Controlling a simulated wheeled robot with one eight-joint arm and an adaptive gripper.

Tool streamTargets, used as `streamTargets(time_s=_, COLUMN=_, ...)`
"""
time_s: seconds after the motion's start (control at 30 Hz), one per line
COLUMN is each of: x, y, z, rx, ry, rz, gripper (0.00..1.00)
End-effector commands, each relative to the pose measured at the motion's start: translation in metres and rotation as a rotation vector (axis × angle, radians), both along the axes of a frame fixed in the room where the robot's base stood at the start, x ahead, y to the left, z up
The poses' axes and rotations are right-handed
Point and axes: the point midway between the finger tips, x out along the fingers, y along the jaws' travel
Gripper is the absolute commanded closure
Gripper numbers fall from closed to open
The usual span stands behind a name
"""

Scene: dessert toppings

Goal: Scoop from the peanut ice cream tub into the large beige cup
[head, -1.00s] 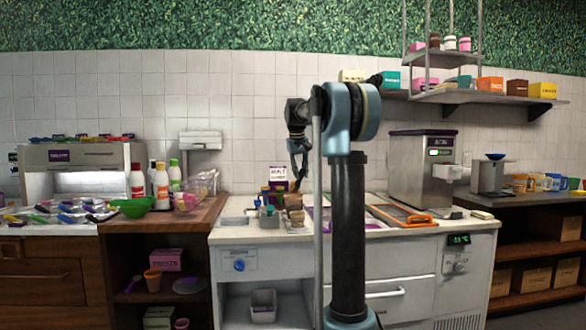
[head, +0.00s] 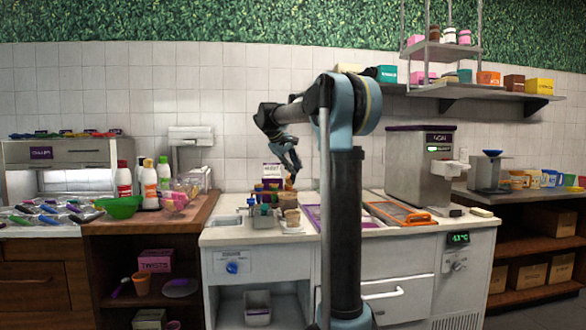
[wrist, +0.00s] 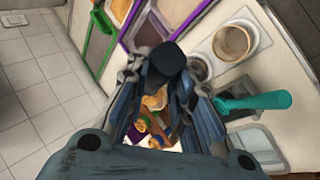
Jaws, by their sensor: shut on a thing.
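My gripper (head: 291,163) is above the white counter, near the back wall. In the wrist view my gripper (wrist: 162,80) is shut on a dark object (wrist: 166,58), which looks like a scoop handle. Its far end is hidden. A tan and orange patch (wrist: 155,99) shows between the fingers; I cannot tell whether it is held or behind. Beige cups stand on the counter: a larger one (wrist: 232,41) and another (wrist: 199,66) partly hidden by my right finger. Rimmed tubs lie at the top of the wrist view; I cannot tell which one is peanut.
A teal-handled utensil (wrist: 262,101) lies right of my gripper over a grey container. A purple-rimmed tub (wrist: 147,30) and a green-rimmed one (wrist: 103,18) are ahead. A white sign (head: 272,171) stands behind the counter items. A steel machine (head: 420,167) stands to the right.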

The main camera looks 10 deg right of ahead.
Motion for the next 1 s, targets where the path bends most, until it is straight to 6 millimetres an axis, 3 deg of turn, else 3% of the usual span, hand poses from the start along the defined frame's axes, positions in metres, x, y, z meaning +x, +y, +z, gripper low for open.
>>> streamTargets(time_s=0.6, x=0.000, y=0.009, z=-0.017, rx=-0.614, ry=-0.002, rz=0.337, gripper=1.00)
streamTargets(time_s=1.0, x=0.000, y=0.008, z=-0.026, rx=-0.633, ry=-0.001, rz=0.346, gripper=1.00)
